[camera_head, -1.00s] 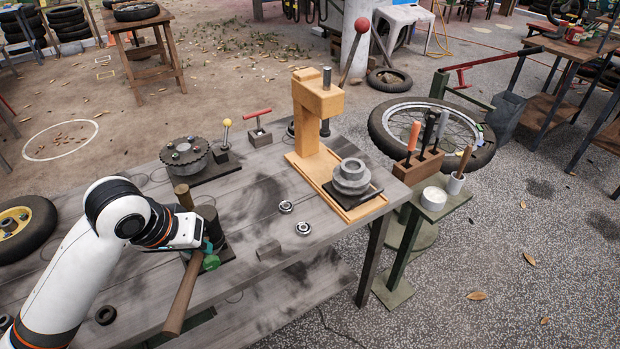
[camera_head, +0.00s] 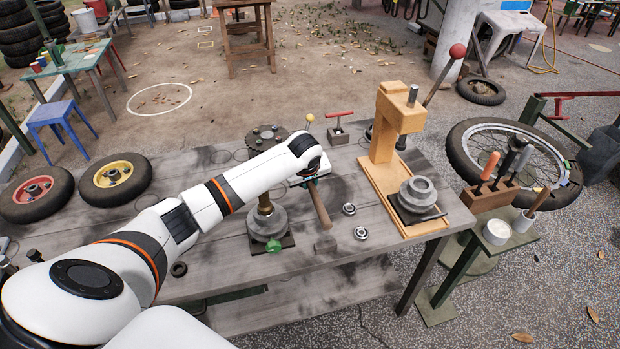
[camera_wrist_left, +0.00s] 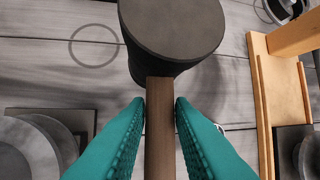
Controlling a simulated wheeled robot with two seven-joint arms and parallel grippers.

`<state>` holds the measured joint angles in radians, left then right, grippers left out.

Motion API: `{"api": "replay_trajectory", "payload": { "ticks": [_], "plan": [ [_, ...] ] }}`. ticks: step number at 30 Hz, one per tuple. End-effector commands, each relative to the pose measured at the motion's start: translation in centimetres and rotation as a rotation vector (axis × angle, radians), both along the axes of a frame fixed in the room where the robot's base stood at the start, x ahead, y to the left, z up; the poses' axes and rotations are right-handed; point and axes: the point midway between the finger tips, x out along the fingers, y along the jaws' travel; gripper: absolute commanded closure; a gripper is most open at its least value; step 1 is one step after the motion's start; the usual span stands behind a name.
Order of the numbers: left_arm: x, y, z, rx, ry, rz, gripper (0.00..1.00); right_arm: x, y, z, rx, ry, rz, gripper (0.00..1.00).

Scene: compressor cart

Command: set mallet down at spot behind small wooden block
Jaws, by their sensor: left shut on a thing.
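My left gripper (camera_head: 312,182) is shut on the mallet's brown wooden handle (camera_head: 320,206), above the workbench. In the left wrist view, the teal fingers (camera_wrist_left: 160,118) pinch the handle from both sides. The dark, round mallet head (camera_wrist_left: 172,28) is just beyond the fingertips. In the head view my wrist hides the mallet head. The small wooden block (camera_head: 325,244) sits on the bench, just in front of the handle's near end. I cannot tell how high the mallet is above the bench. My right gripper is not in view.
Two bearing rings (camera_head: 360,233) lie right of the block. The wooden press (camera_head: 382,150) stands farther right. A dark stand with a green knob (camera_head: 273,246) is to the left, partly under my arm. A red-handled tool (camera_head: 338,130) and a toothed disc (camera_head: 266,138) are behind.

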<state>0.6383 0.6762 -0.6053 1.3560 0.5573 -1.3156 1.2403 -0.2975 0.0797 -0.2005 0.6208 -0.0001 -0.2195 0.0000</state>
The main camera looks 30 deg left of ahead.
Motion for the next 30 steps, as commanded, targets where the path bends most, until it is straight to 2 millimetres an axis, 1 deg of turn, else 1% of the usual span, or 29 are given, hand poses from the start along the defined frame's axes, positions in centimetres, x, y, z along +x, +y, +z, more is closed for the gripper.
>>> {"api": "replay_trajectory", "payload": {
  "ticks": [10,17,19,30],
  "plan": [
    [0.1,-0.1,0.2,0.000,-0.004,-0.002,1.00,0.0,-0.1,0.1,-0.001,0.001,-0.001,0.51],
    [0.0,-0.1,0.4,0.002,-0.003,-0.003,1.00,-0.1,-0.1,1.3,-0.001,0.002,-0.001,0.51],
    [0.0,-0.2,-0.5,0.002,-0.002,-0.003,1.00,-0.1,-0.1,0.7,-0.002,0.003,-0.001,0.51],
    [0.0,-0.1,-4.0,0.001,-0.002,-0.002,1.00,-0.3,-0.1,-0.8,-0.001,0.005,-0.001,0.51]
  ]
}}
